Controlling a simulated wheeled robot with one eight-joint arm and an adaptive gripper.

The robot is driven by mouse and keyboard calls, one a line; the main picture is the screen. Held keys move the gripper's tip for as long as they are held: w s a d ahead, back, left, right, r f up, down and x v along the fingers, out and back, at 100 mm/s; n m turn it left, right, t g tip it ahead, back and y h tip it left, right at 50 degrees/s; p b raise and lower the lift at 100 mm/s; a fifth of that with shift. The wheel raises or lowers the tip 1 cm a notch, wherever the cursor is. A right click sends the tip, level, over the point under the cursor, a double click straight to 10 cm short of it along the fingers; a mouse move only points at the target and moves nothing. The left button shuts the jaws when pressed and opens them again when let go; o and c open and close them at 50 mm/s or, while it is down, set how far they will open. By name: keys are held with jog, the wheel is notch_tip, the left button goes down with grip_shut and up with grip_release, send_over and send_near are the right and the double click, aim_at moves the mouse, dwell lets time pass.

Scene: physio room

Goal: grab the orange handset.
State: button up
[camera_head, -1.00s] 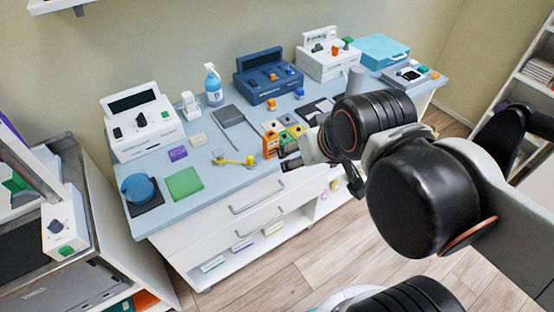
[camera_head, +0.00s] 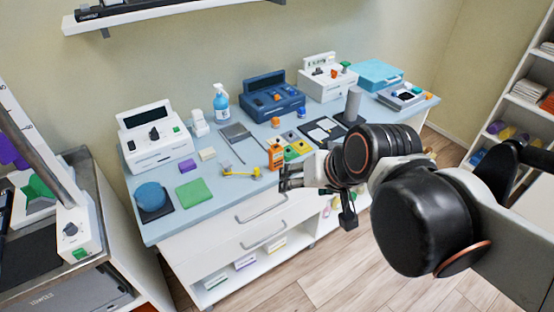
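The orange handset (camera_head: 275,156) stands upright near the front edge of the blue-topped counter (camera_head: 235,197), beside a yellow item and small coloured pads. My gripper (camera_head: 283,178) is just in front of and to the right of it in the picture, slightly lower. Its fingers point left and look apart, with nothing visible between them. No contact with the handset shows. The handset's front is mostly in view.
A yellow item (camera_head: 241,171) lies left of the handset. Coloured pads (camera_head: 298,148) lie to its right. Several devices, including a blue console (camera_head: 272,97) and a spray bottle (camera_head: 221,103), line the back. Open floor (camera_head: 330,270) lies in front.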

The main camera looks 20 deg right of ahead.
jog(key=w+a+f+m+y+b, duration=0.1)
jog(key=w+a+f+m+y, duration=0.1)
jog(key=w+a+m, duration=0.3)
jog(key=m+t+b, duration=0.4)
jog(key=m+t, duration=0.2)
jog(key=m, duration=1.9)
send_near(278, 150)
jog(key=shift+y, duration=0.4)
jog(key=x, duration=0.4)
jog(key=b+x, duration=0.1)
jog(key=x, duration=0.1)
jog(key=shift+d+f, duration=0.15)
jog(key=shift+d, duration=0.1)
jog(key=shift+b+x, duration=1.1)
jog(key=shift+x, duration=1.75)
jog(key=c, duration=1.2)
